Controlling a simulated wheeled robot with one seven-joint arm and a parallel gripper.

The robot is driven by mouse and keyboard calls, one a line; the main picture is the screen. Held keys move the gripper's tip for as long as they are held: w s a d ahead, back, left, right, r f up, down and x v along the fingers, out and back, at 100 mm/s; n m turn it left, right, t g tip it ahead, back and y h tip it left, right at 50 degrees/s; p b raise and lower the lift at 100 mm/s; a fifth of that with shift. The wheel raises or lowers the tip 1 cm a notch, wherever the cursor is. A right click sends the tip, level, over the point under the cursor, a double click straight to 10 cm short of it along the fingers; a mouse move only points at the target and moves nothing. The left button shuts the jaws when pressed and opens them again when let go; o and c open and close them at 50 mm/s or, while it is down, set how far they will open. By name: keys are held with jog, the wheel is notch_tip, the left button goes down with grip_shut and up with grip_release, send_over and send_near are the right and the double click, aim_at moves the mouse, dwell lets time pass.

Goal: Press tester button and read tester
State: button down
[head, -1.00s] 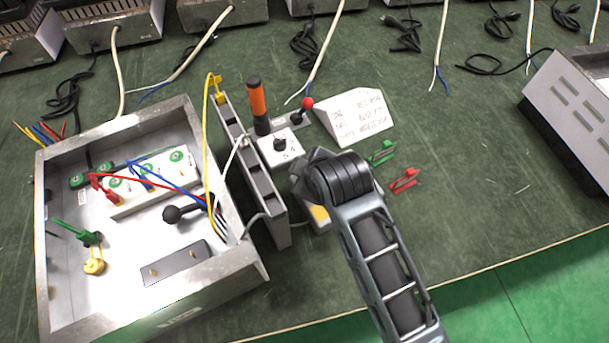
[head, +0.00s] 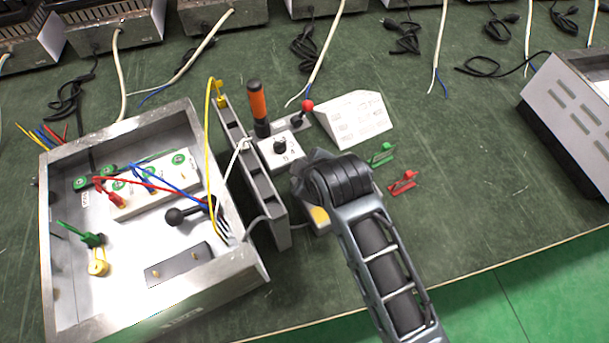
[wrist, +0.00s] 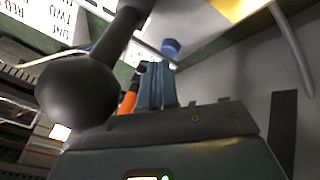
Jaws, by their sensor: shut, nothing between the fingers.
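My gripper (wrist: 158,86) is shut and empty in the wrist view, its fingers side by side. A round blue button-like part (wrist: 170,47) shows just beyond the fingertips, on a pale surface. I cannot tell whether the fingers touch it. In the head view my gripper (head: 304,178) points down over a small device, which I take to be the tester (head: 319,215). Only its yellow part and a pale edge show beside my arm. Its button and any reading are hidden there. A yellow patch (wrist: 236,8) also shows in the wrist view, with no legible reading.
A grey upright panel (head: 262,190) and open metal box (head: 222,268) are left. Green (head: 381,154) and red (head: 403,182) clips lie right.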

jog(key=shift+r, duration=0.4)
jog(key=shift+r, duration=0.1)
notch_tip(320, 180, up, 5)
jog(key=p, duration=0.5)
dwell(0.8)
